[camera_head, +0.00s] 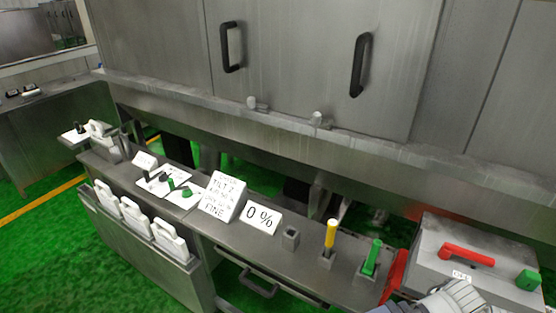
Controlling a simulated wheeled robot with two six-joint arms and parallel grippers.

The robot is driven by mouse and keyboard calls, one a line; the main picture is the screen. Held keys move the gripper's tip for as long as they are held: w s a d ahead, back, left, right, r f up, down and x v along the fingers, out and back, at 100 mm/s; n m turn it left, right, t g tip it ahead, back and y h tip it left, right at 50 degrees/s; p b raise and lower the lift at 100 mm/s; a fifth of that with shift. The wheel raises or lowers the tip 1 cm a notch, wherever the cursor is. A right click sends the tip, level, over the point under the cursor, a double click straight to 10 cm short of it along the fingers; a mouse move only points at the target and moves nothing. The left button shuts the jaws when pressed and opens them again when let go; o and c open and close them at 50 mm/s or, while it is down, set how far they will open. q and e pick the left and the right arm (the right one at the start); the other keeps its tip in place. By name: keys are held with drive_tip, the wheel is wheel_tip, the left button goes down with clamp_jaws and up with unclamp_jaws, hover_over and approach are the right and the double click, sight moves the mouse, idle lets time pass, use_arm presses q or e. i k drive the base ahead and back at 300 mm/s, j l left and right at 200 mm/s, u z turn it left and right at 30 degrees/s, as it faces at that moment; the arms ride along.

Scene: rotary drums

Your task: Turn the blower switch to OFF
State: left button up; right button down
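I cannot read a blower label on any control. On the metal console, two white plates carry small dark and green knobs; the green knob on the nearer plate (187,192) and the green knob on the farther plate (171,183) both show, but their settings are too small to tell. Another dark knob (80,128) stands on a white plate at the console's far left end. A grey ribbed part at the bottom right edge seems to be my own arm; no fingertips show. My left gripper is not in view.
On the console stand a "0 %" sign (261,217), a larger text sign (222,196), a yellow lever (330,236) and a green lever (371,258). A grey box (440,250) with a red handle (466,255) is at right. White holders (137,217) hang in front.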

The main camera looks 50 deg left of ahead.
sight(186, 192)
drive_tip(key=u, duration=2.5)
drive_tip(key=i+j, duration=0.1)
drive_tip(key=i, duration=0.45)
drive_tip(key=i+j, duration=0.1)
drive_tip(key=i, duration=0.5)
